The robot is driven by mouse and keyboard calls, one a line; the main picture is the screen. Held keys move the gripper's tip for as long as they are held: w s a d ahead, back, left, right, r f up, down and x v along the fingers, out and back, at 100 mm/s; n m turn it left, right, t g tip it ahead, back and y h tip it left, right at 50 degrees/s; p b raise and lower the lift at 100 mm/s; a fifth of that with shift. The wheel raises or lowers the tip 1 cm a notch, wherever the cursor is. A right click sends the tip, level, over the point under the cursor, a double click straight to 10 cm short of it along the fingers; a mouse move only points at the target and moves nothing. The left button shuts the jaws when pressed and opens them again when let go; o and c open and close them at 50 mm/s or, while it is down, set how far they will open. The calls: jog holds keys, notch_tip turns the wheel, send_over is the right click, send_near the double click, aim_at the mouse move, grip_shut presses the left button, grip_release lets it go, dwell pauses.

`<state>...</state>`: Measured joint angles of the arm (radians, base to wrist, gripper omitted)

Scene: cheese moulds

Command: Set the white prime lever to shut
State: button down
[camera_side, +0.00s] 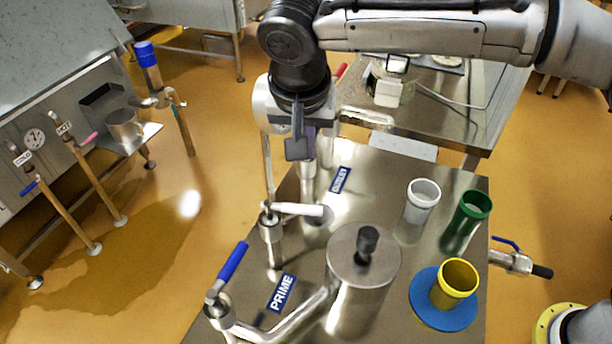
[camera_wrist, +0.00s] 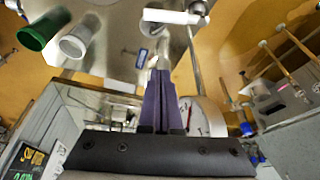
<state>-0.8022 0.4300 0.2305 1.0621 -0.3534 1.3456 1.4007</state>
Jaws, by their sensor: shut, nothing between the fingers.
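The white lever (camera_side: 298,209) sits on top of a metal valve (camera_side: 270,232) and points right from its pivot, roughly level. In the wrist view, the white lever (camera_wrist: 172,17) lies near the top edge, beyond my fingertips. A blue "PRIME" label (camera_side: 282,292) is on the steel table in front of that valve. My gripper (camera_side: 305,155) hangs above and behind the lever, apart from it. Its dark purple fingers (camera_wrist: 160,75) are together with nothing between them.
A blue lever (camera_side: 233,262) stands on a pipe at front left. A lidded steel pot (camera_side: 362,270) is right of the white lever. White (camera_side: 422,200), green (camera_side: 470,215) and yellow (camera_side: 456,281) moulds stand farther right; the yellow one is on a blue disc (camera_side: 428,312).

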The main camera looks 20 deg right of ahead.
aim_at(305, 208)
notch_tip(305, 208, down, 10)
jog(key=shift+s, duration=0.3)
dwell(0.3)
jog(key=shift+a+r, duration=0.1)
jog(key=shift+a, duration=0.05)
jog(key=shift+s+a+m, duration=0.15)
jog(key=shift+s+m, duration=0.2)
jog(key=shift+m, duration=0.35)
jog(key=shift+s+a+h, duration=0.2)
jog(key=shift+s+h, duration=0.1)
jog(key=shift+s, duration=0.2)
